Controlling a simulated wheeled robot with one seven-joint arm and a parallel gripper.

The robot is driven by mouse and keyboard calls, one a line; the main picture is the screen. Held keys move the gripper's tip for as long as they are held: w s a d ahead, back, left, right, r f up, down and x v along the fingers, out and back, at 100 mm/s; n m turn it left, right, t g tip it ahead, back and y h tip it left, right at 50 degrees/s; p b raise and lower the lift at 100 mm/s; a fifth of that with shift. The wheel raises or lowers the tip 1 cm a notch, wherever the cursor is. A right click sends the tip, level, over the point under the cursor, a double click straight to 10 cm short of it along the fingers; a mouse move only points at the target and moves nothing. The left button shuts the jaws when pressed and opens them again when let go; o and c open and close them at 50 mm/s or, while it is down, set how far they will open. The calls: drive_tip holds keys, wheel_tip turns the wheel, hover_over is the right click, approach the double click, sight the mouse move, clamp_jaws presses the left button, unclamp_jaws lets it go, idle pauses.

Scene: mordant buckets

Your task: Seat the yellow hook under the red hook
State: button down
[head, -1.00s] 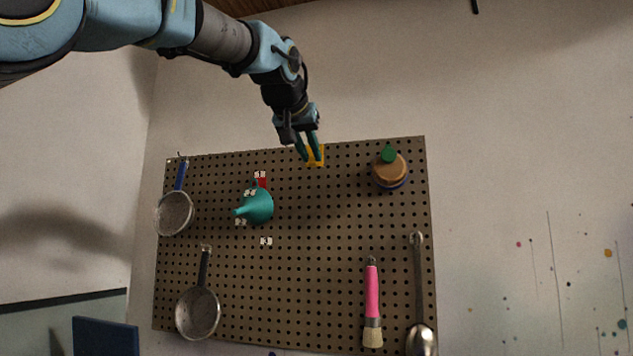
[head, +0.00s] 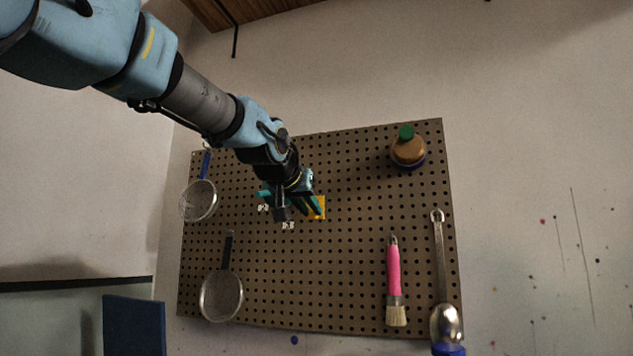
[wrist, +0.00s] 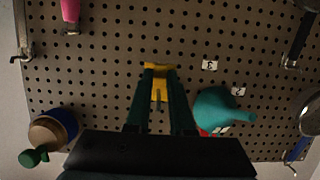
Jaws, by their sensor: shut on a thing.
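The yellow hook (head: 318,207) is between the fingertips of my gripper (head: 312,205), in front of the pegboard. In the wrist view the dark green fingers of my gripper (wrist: 159,82) are shut on the yellow hook (wrist: 157,68). I cannot tell whether it touches the board. The red hook (wrist: 207,132) shows as a small red patch beside the teal funnel (wrist: 222,108), to the right of my fingers in the wrist view. In the head view my gripper hides the red hook and most of the funnel.
The brown pegboard (head: 340,270) also carries a green-topped jar (head: 408,150), a pink brush (head: 394,275), a ladle (head: 440,270) and two strainers (head: 199,200) (head: 221,296). White tags (head: 288,225) sit near my gripper. The board's lower middle is clear.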

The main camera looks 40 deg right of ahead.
drive_tip(key=shift+w+f, duration=0.15)
drive_tip(key=shift+f, duration=0.4)
drive_tip(key=shift+a, duration=0.1)
drive_tip(key=shift+w+d+r+p, duration=0.1)
drive_tip(key=shift+w+d+p, duration=0.4)
drive_tip(key=shift+d, duration=0.5)
drive_tip(key=shift+w+d+p, duration=0.3)
drive_tip(key=shift+w+d, duration=0.25)
drive_tip(key=shift+d, duration=0.2)
drive_tip(key=shift+w+d+p, duration=0.25)
drive_tip(key=shift+w+d, duration=0.25)
drive_tip(key=shift+d, duration=0.2)
drive_tip(key=shift+w+d+p, duration=0.35)
drive_tip(key=shift+w+d, duration=0.25)
drive_tip(key=shift+d, duration=0.35)
idle(0.4)
drive_tip(key=c, duration=0.7)
unclamp_jaws()
drive_tip(key=b+v, duration=0.3)
drive_tip(key=v, duration=0.7)
drive_tip(key=shift+s+a, duration=0.2)
drive_tip(key=shift+a, duration=0.1)
